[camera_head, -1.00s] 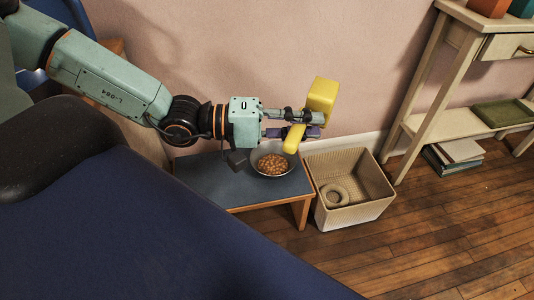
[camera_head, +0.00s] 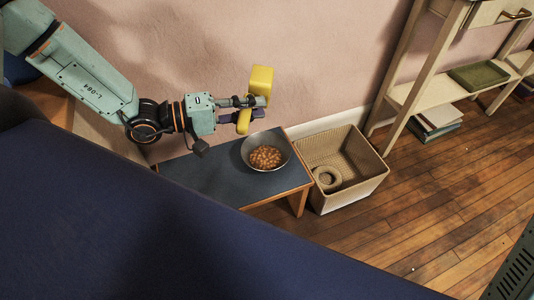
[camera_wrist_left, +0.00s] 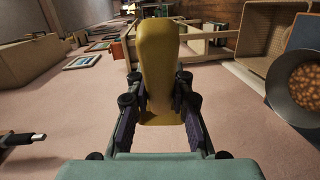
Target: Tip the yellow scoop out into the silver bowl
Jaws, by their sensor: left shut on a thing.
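The yellow scoop (camera_head: 261,79) is held above the small blue-topped table, its larger end up and its narrower end down. My left gripper (camera_head: 256,108) is shut on it; the left wrist view shows the fingers on both sides of the scoop (camera_wrist_left: 158,60). The silver bowl (camera_head: 247,149) stands on the table and holds a heap of brown, bean-like pieces (camera_head: 265,157). In the head view the scoop shows just above the bowl's far rim. In the left wrist view the bowl (camera_wrist_left: 277,98) is at the right edge, apart from the scoop. The scoop's inside is hidden. My right gripper is not in view.
The blue-topped table (camera_head: 215,180) has bare room left of the bowl. A beige basket (camera_head: 365,185) with a ring-shaped thing (camera_head: 327,178) inside stands right of it. A pale shelf stand (camera_head: 415,95) is farther right. The pink wall is close behind my left gripper.

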